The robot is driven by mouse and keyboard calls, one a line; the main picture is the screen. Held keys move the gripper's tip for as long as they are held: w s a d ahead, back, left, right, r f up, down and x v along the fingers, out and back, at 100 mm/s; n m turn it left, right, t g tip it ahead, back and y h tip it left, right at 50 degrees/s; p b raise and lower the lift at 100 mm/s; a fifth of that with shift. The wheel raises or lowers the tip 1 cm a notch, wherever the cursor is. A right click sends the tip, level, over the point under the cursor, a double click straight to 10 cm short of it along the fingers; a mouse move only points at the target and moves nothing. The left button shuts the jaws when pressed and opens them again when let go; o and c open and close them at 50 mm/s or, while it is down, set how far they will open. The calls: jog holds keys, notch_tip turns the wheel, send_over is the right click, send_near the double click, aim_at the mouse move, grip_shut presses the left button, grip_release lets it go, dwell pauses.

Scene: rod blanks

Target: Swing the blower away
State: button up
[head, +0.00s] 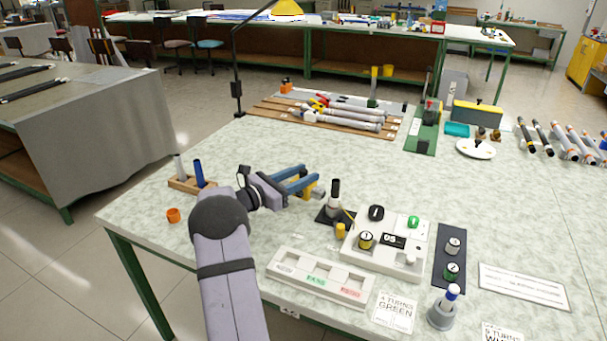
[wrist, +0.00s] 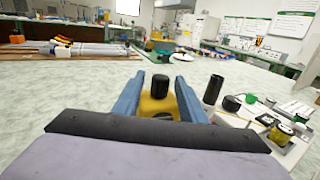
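An upright black-and-white device, which looks like the blower (head: 335,194), stands on a black base beside the white control box. Its black cylinder (wrist: 212,91) shows to the right of my fingers in the wrist view. A yellow piece (head: 319,191) sits left of it, at my fingertips; I cannot tell whether it belongs to the blower. In the wrist view a yellow piece (wrist: 158,106) with a black knob shows between my fingers. My gripper (head: 311,174) has its blue fingers apart and points right; it also shows in the wrist view (wrist: 159,78). Contact is unclear.
The white control box (head: 384,254) with knobs and a display stands right of the blower. A labelled tray (head: 319,278) lies in front. A wooden holder (head: 184,184) with two rods and an orange cup (head: 173,215) are at left.

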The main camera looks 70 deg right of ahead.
jog(key=shift+s+d, duration=0.1)
jog(key=shift+d, duration=0.1)
grip_shut()
jog(key=shift+w+a+r+m+g+y, duration=0.1)
jog(key=shift+w+a+m+g+y, duration=0.15)
jog(key=shift+a+m+g+y, duration=0.6)
jog(key=shift+w+a+m+g+y, duration=0.35)
jog(key=shift+m+g+y, duration=0.3)
jog(key=shift+g, duration=0.45)
jog(key=shift+w+a+r+m+g+y, duration=0.1)
jog(key=shift+w+a+m+g+y, duration=0.05)
jog(key=shift+a+m+g+y, duration=0.7)
jog(key=shift+d, duration=0.2)
grip_release()
jog(key=shift+f, duration=0.15)
